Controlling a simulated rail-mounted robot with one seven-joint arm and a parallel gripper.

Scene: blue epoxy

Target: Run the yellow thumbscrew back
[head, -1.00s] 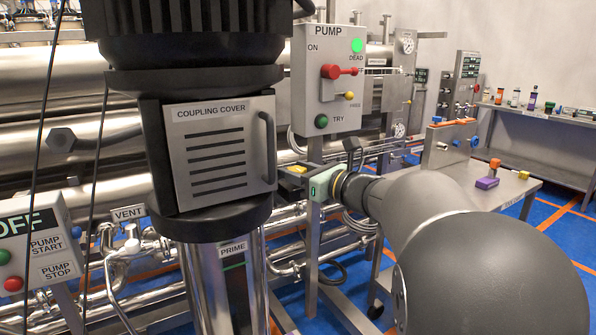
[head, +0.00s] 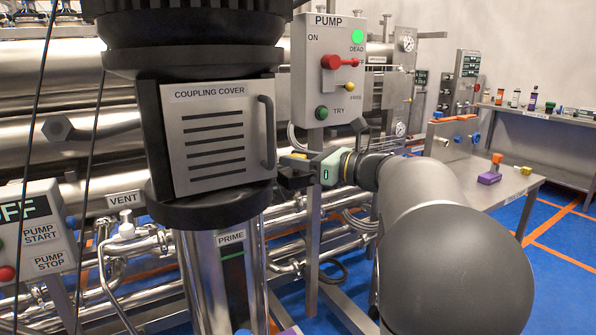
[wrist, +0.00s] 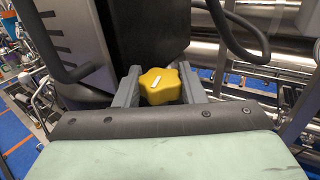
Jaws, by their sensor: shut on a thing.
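The yellow thumbscrew (wrist: 160,87) is a lobed knob with a small white mark on top. In the wrist view it sits between the two grey fingers of my gripper (wrist: 158,78), which are shut on it from both sides. A bit of yellow (head: 298,156) shows there above the fingers. The thumbscrew's shaft is hidden.
The cover's black handle (head: 266,132) is close above my gripper. The pump switch panel (head: 328,75) stands behind it. Steel pipes (head: 300,240) run below. A bench (head: 510,185) with a purple and orange item (head: 490,172) is at the right.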

